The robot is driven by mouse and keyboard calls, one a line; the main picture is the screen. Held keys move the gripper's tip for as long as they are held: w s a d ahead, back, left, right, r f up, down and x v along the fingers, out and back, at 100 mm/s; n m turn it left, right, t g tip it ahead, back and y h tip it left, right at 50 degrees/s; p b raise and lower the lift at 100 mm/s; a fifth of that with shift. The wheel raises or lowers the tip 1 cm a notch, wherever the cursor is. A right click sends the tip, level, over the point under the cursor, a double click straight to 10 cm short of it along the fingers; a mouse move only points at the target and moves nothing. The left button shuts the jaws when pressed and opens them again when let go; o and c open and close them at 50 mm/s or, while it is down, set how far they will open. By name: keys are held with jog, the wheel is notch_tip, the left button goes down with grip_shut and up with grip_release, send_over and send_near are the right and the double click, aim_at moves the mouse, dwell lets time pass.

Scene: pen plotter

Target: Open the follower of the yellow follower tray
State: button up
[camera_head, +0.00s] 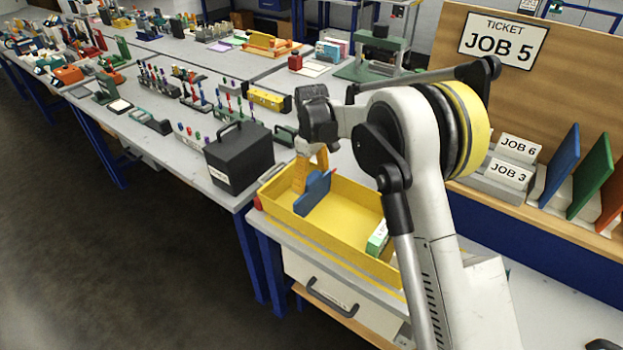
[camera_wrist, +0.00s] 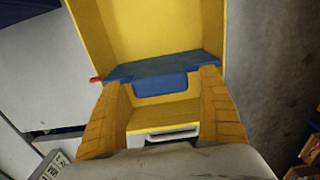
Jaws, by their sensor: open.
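The yellow follower tray (camera_head: 345,222) lies on the near bench, long and open at the top. Its blue follower (camera_head: 314,192) is an upright plate across the tray, near the left end. My gripper (camera_head: 309,183) reaches down into that end with its orange fingers apart. In the wrist view, the blue follower (camera_wrist: 148,70) spans the yellow tray (camera_wrist: 140,22), with a raised blue tab in its middle. The orange fingers (camera_wrist: 161,82) stand on either side of the tab. I cannot tell whether they touch the follower.
A green-and-white pack (camera_head: 378,238) sits at the tray's right end. A red knob (camera_head: 257,203) sticks out at its left end. A black box (camera_head: 239,157) stands close by on the left. A drawer handle (camera_head: 332,304) is below. The job board (camera_head: 545,75) stands behind.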

notch_tip(320, 180, up, 12)
jog(key=shift+f, duration=0.2)
jog(key=s+d+r+m+t, duration=0.3)
jog(key=s+d+r+m, duration=0.2)
jog(key=s+d+r, duration=0.75)
jog(key=s+d+f+m+t, duration=0.1)
jog(key=s+d+f+m, duration=0.1)
jog(key=s, duration=0.5)
jog(key=s+d+f+m+t, duration=0.1)
jog(key=s+d+f+m, duration=0.1)
jog(key=s, duration=0.5)
jog(key=s+d+f+m+t, duration=0.1)
jog(key=s+d+f+t, duration=0.1)
jog(key=s+f, duration=0.2)
jog(key=s, duration=0.3)
jog(key=shift+m, duration=0.4)
